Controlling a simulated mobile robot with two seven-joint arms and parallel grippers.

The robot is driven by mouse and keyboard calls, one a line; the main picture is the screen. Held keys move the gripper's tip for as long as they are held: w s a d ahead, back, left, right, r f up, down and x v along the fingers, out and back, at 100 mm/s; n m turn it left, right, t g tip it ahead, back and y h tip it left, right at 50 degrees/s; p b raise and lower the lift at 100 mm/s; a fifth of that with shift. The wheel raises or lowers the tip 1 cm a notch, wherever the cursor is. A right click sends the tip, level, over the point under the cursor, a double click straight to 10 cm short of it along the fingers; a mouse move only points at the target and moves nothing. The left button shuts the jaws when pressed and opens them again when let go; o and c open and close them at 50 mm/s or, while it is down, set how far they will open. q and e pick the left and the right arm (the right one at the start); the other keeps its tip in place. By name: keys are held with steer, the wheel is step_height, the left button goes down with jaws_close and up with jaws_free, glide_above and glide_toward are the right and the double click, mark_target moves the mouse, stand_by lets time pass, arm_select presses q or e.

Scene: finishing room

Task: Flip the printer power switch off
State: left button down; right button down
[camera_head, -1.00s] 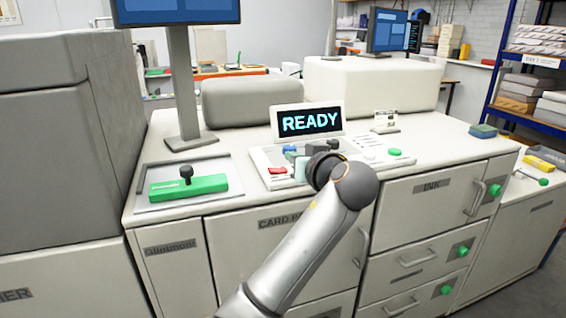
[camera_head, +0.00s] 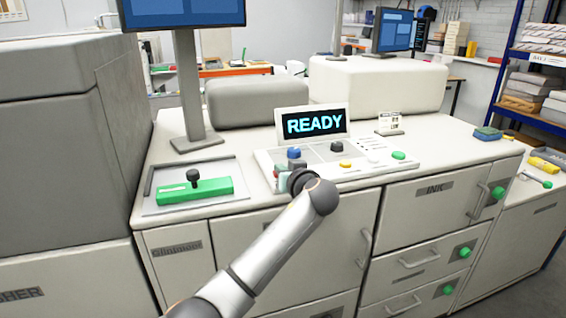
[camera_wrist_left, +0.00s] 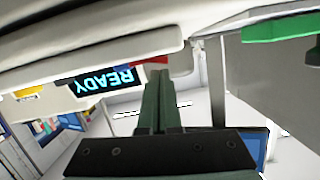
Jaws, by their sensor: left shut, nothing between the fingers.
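The printer's control panel (camera_head: 262,158) lies on the cabinet top below a READY display (camera_head: 314,123). A red control at its left front corner is mostly hidden behind my left gripper in the head view. A red part (camera_wrist_left: 180,63) shows close beside the fingertips in the left wrist view. I cannot tell whether it is the power switch or whether the fingers touch it. My left gripper (camera_head: 283,174) is shut and empty at the panel's left front edge. Its closed fingers also show in the left wrist view (camera_wrist_left: 155,85). My right gripper is out of view.
The panel also carries a blue knob (camera_head: 294,153), a black knob (camera_head: 337,147), a yellow button (camera_head: 345,163) and a green button (camera_head: 398,155). A green block with a black knob (camera_head: 195,190) sits in a tray to the left. A monitor stand (camera_head: 190,90) rises behind it.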

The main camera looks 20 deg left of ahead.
arm_select(q)
steer(key=shift+f+b, duration=0.25)
steer(key=shift+b, duration=0.15)
steer(key=shift+s+a+f+n+h+b, duration=0.1)
steer(key=shift+f+n+h+b, duration=0.15)
steer(key=shift+n+b, duration=0.5)
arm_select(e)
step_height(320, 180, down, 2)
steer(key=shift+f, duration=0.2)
arm_select(q)
steer(key=shift+a+r, duration=0.1)
steer(key=shift+r, duration=0.05)
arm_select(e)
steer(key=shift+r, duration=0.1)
